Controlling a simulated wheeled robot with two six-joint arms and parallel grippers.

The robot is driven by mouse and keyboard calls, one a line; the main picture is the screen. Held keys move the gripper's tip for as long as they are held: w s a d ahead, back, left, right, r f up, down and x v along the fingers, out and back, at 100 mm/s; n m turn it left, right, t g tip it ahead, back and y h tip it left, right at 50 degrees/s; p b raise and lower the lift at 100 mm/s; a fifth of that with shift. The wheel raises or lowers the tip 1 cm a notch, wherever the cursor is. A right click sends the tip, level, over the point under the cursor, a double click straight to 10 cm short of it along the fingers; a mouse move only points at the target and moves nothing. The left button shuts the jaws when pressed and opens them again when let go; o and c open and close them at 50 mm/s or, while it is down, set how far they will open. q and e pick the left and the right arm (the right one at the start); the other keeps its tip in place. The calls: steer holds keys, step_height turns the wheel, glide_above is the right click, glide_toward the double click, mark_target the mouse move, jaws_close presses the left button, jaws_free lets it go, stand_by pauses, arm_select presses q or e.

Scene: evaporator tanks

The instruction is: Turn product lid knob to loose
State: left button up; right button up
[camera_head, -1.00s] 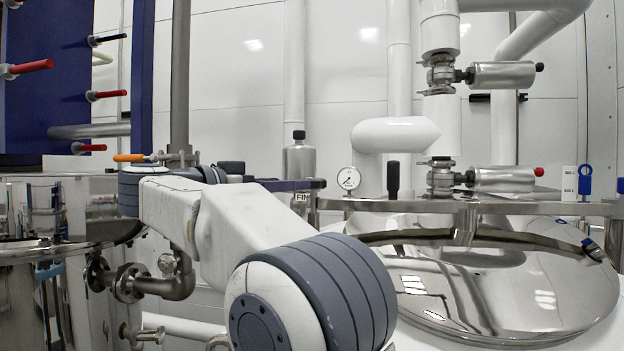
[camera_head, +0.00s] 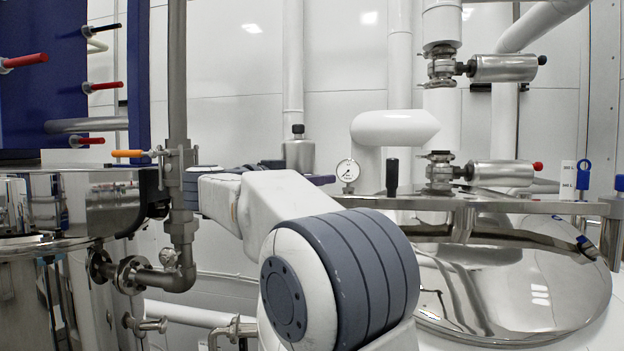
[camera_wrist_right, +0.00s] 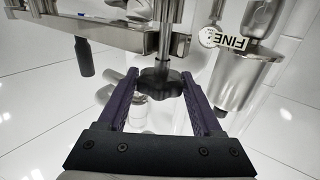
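A black lobed knob (camera_wrist_right: 160,82) sits at the lower end of a steel rod in the right wrist view. My right gripper (camera_wrist_right: 160,76) has its two purple fingers apart, with the knob between the fingertips. The knob nearly fills that gap, and contact is hard to tell. In the head view the gripper is mostly hidden behind my own arm; a bit of purple finger (camera_head: 320,180) shows. The polished domed lid (camera_head: 515,275) is at the right of the head view. The knob cannot be made out there. My left gripper is not in view.
A steel rail (camera_head: 490,203) crosses above the lid, with an upright black handle (camera_head: 392,177). A pressure gauge (camera_head: 348,171) and a steel cylinder (camera_head: 299,153) stand near the gripper. A vertical pipe (camera_head: 177,70) with an orange-handled valve (camera_head: 127,153) is at left.

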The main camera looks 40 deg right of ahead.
steer(key=c, duration=0.4)
